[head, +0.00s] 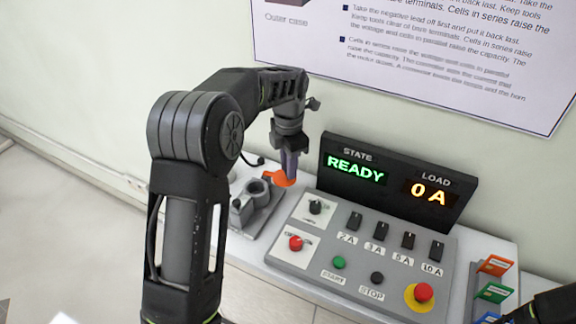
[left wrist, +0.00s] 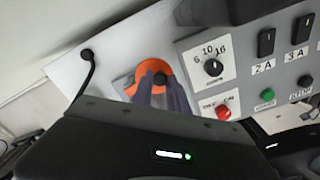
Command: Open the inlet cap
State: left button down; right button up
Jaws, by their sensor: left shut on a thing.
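The inlet cap (head: 279,179) is orange and sits at the back of a grey fixture, left of the control panel. It also shows in the left wrist view (left wrist: 153,69) as an orange round piece with a dark centre, next to the panel's dial. My left gripper (head: 289,172) comes down on the cap from above and is shut on it. In the left wrist view its fingertips (left wrist: 162,82) reach the cap's middle. The fingers hide part of the cap, and I cannot tell whether it is loose. A dark piece of my right arm shows at the lower right of the head view; its gripper is out of view.
The grey fixture (head: 240,212) has round sockets in front of the cap. The control panel (head: 358,250) with knobs, switches and buttons stands to the right. A display (head: 398,183) behind it reads READY and 0 A. Coloured cards (head: 495,265) stand at the right.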

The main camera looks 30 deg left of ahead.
dwell(0.3)
pick_arm(q)
jog(key=c, duration=1.3)
grip_release()
notch_tip(320, 180, up, 8)
jog(key=shift+f+b, duration=0.1)
jog(key=shift+b, duration=0.4)
